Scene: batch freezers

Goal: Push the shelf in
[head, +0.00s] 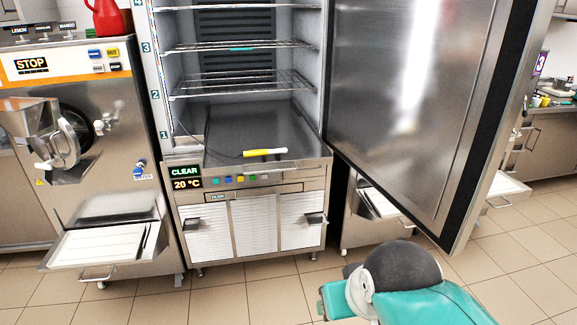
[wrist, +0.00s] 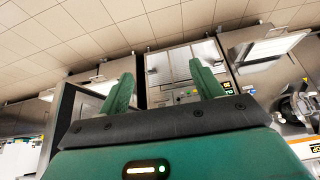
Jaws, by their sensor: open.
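A tall steel freezer cabinet stands open in the head view, with wire shelves inside: a lower one (head: 240,84) by label 2, a middle one (head: 205,46) by label 3 with a teal strip on it, and one near the top. Below them is a flat metal surface (head: 235,125) at the cabinet bottom; I cannot tell for sure which shelf stands out. My gripper (wrist: 161,69) is open and empty in the wrist view, its two green fingers apart. The freezer's lower front (wrist: 180,65) shows upside down beyond them. In the head view my arm is at lower right, apart from the shelves.
The freezer door (head: 405,90) is swung open to the right, above my arm. A yellow-handled probe (head: 265,152) on a cable lies at the cabinet's front edge. A batch machine (head: 85,130) stands at left, a white tray (head: 95,245) at its base. The tiled floor in front is clear.

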